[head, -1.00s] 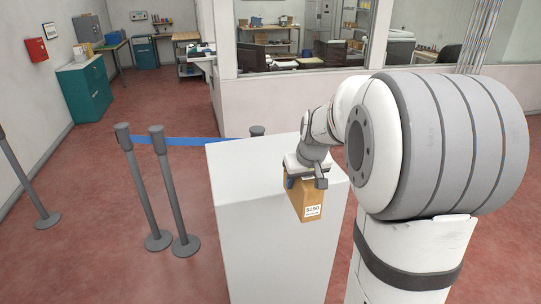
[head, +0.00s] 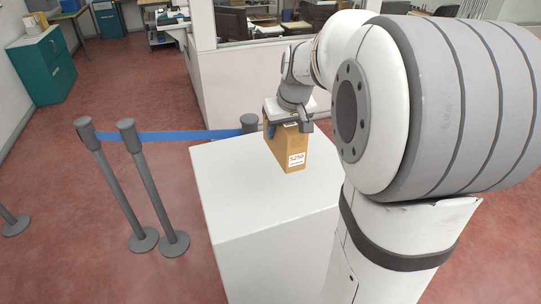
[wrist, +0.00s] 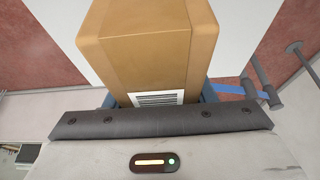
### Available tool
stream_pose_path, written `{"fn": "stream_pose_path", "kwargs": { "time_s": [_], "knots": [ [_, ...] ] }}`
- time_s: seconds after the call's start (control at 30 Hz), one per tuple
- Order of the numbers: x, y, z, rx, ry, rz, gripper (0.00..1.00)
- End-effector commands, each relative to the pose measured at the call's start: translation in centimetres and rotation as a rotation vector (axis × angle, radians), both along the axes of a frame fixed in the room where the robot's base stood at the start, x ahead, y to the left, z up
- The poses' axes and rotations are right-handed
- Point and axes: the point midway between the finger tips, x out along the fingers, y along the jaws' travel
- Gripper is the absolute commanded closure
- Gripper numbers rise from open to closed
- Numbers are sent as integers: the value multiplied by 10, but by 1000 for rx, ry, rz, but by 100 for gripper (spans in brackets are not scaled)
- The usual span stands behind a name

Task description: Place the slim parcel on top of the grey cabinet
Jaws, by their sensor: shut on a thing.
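The slim parcel (head: 291,151) is a narrow brown cardboard box with a white label reading S250. My gripper (head: 289,124) is shut on its upper part and holds it upright. The grey cabinet (head: 262,190) is a pale, plain block with a flat top. The parcel appears over the back part of this top; I cannot tell whether its base touches. In the wrist view the parcel (wrist: 150,45) sits between my blue-grey fingers, with a barcode label near the palm. The pale cabinet top (wrist: 240,25) shows beside it.
Belt posts (head: 151,190) with a blue belt (head: 185,136) stand left of and behind the cabinet. A teal cabinet (head: 42,66) stands at the far left wall. A low wall with windows lies behind. The rest of the cabinet top is bare.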

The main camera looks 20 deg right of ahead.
Motion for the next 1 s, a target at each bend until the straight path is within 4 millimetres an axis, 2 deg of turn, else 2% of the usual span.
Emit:
{"fn": "stream_pose_path", "kwargs": {
  "time_s": [0.07, 0.3, 0.7, 1.0],
  "knots": [
    [0, 0, -6, 0, 1, -1, 84],
    [-1, -1, -49, 2, 3, -5, 84],
    [-1, -2, -96, 1, 2, -5, 84],
    [-1, -3, -99, 0, -1, -7, 84]
  ]
}}
